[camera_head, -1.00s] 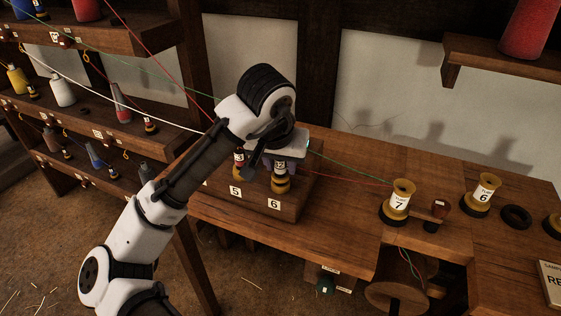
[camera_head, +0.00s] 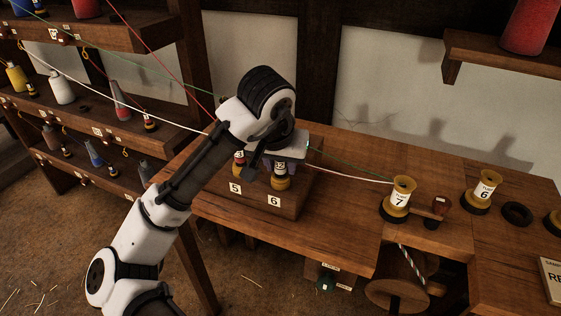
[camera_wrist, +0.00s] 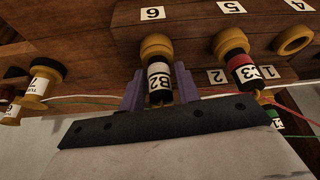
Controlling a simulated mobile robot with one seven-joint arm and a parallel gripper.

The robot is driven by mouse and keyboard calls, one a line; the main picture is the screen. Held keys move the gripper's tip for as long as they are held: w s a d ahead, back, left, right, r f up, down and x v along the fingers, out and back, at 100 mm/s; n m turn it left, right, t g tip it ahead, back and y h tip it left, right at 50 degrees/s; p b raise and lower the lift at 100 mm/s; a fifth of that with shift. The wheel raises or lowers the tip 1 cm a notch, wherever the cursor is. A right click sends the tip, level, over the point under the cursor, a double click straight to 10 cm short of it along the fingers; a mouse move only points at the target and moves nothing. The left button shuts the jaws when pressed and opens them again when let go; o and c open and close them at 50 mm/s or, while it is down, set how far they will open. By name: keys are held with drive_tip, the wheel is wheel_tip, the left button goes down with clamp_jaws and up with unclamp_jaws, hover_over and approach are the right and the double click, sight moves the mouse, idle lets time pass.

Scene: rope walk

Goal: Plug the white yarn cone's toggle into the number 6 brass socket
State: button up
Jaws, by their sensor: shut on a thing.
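The white yarn cone (camera_head: 61,90) stands on the middle shelf of the rack at left, and a white strand runs from the rack to my gripper. My gripper (camera_wrist: 160,90) is shut on the toggle labelled B2 (camera_wrist: 159,76), black with a white band. The toggle's end meets the brass socket (camera_wrist: 157,46) under the number 6 plate (camera_wrist: 152,13) and appears to be in it; the exact depth is hidden. In the head view the toggle (camera_head: 280,167) stands upright over the brass socket (camera_head: 281,183), partly covered by my gripper.
A red-banded toggle (camera_wrist: 243,68) stands in the number 5 socket beside my fingers. Tube 7 (camera_head: 399,198), tube 6 (camera_head: 484,192) and a dark ring (camera_head: 516,214) are on the bench at right. Strands cross near my wrist.

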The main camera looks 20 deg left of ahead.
drive_tip(key=o, duration=0.7)
drive_tip(key=p+v, duration=1)
drive_tip(key=v, duration=0.1)
drive_tip(key=shift+f, duration=0.1)
idle(0.5)
